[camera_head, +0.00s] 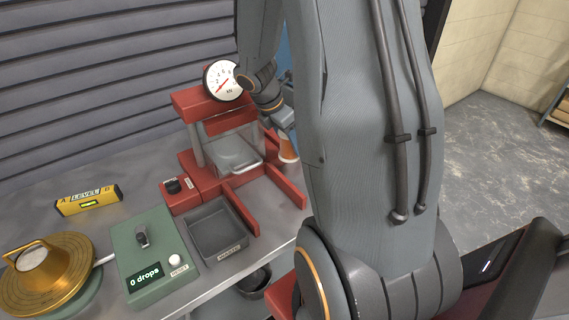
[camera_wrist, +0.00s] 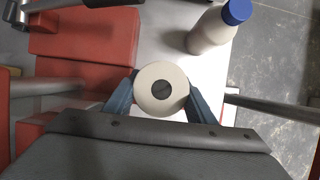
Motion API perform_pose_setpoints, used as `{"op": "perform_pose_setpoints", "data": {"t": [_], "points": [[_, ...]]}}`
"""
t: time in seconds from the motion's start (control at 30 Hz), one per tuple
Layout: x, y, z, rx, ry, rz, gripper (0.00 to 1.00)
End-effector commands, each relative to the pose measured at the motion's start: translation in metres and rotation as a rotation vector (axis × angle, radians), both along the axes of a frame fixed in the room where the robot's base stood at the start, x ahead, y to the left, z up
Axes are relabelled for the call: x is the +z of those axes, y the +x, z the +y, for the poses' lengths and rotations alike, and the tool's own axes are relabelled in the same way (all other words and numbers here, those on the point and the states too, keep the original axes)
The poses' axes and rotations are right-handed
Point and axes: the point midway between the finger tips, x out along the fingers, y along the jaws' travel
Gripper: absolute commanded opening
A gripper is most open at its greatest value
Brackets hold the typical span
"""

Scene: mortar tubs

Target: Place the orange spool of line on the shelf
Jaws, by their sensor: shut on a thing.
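The orange spool (camera_head: 288,150) shows in the head view beside the red press, just below my gripper. In the wrist view I look down on the spool's pale round end (camera_wrist: 146,88) with its dark centre hole. My gripper (camera_wrist: 161,102) is shut on the spool, with one blue finger on each side. In the head view my arm hides most of the gripper. A rack with a wooden board (camera_head: 560,115) shows in part at the far right edge; I cannot tell whether it is the task's shelf.
The red press (camera_head: 205,105) with a dial gauge (camera_head: 222,82) stands close by. A bottle with a blue cap (camera_wrist: 212,28) is near the spool. A grey tray (camera_head: 217,232), a green counter box (camera_head: 150,255), a brass device (camera_head: 45,280) and a yellow level (camera_head: 88,200) occupy the bench.

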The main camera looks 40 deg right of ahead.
Motion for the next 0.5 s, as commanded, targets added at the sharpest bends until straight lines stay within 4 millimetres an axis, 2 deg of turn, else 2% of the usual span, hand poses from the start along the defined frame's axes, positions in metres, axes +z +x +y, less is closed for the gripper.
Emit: {"op": "perform_pose_setpoints", "data": {"t": [0.03,0.13,0.37,0.5], "points": [[-0.013,-0.001,0.001,0.001,0.002,0.006,0.25],[-0.032,-0.001,0.0,0.001,0.001,0.005,0.25],[-0.051,0.0,0.0,0.001,0.0,0.001,0.25],[-0.07,-0.001,0.001,0.002,0.002,0.004,0.25]]}}
